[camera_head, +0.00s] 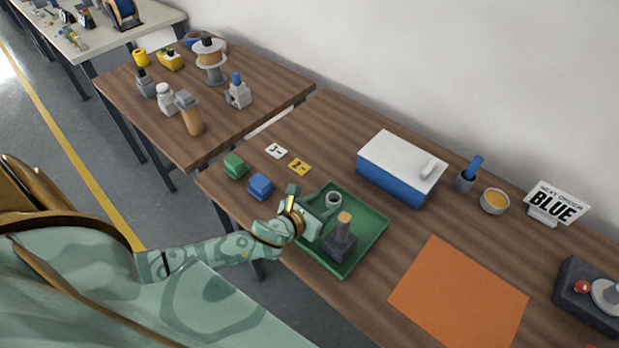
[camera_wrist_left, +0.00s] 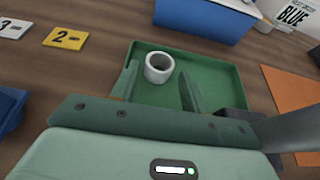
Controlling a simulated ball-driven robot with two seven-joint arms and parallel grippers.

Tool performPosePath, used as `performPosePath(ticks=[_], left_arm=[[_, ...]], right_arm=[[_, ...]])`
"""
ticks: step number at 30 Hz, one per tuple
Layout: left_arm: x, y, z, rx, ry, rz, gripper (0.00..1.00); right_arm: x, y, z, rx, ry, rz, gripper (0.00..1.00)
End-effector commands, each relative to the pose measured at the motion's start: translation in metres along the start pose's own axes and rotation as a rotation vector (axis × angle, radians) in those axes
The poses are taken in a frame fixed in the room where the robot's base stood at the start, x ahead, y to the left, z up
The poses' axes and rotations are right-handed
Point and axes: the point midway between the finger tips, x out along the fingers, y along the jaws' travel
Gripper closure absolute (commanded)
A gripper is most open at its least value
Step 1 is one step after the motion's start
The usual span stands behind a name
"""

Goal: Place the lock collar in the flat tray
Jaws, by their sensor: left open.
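The lock collar (camera_wrist_left: 159,67) is a short pale grey ring with a dark hole. It sits inside the green flat tray (camera_wrist_left: 222,77), near the tray's back left part. In the head view the collar (camera_head: 333,200) shows in the tray (camera_head: 371,243), just beyond my left gripper (camera_head: 307,204). In the left wrist view the two fingers of my left gripper (camera_wrist_left: 158,88) stand apart, one on each side of the collar, with visible gaps. My left gripper is open. My right gripper is not in view.
A dark grey tool with a tan knob (camera_head: 341,240) stands in the tray. Green (camera_head: 236,166) and blue (camera_head: 260,186) blocks lie left of it. A blue box with a white lid (camera_head: 401,168) stands behind. An orange sheet (camera_head: 459,297) lies to the right.

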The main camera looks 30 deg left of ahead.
Motion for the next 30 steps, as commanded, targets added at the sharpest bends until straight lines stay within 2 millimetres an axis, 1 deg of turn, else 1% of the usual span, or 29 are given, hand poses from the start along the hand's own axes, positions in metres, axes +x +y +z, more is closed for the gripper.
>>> performPosePath(ticks=[1,3,6,10,15,30], left_arm=[[-0.014,-0.001,0.002,0.002,0.001,-0.003,0.54],[-0.03,0.0,0.001,0.001,0.002,-0.001,0.54],[-0.049,0.0,0.0,0.001,0.001,-0.001,0.54],[-0.063,0.0,0.0,0.001,0.0,-0.001,0.54],[-0.069,0.0,0.001,0.0,-0.002,0.0,0.54],[-0.068,0.0,0.0,0.0,-0.001,-0.001,0.54]], right_arm=[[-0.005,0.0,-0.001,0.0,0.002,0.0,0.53],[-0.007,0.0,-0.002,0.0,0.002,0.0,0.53],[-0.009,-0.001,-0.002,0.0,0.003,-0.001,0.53],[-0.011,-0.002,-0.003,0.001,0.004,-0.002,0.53],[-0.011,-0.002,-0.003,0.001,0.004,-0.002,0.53],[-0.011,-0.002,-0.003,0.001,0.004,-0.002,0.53]])
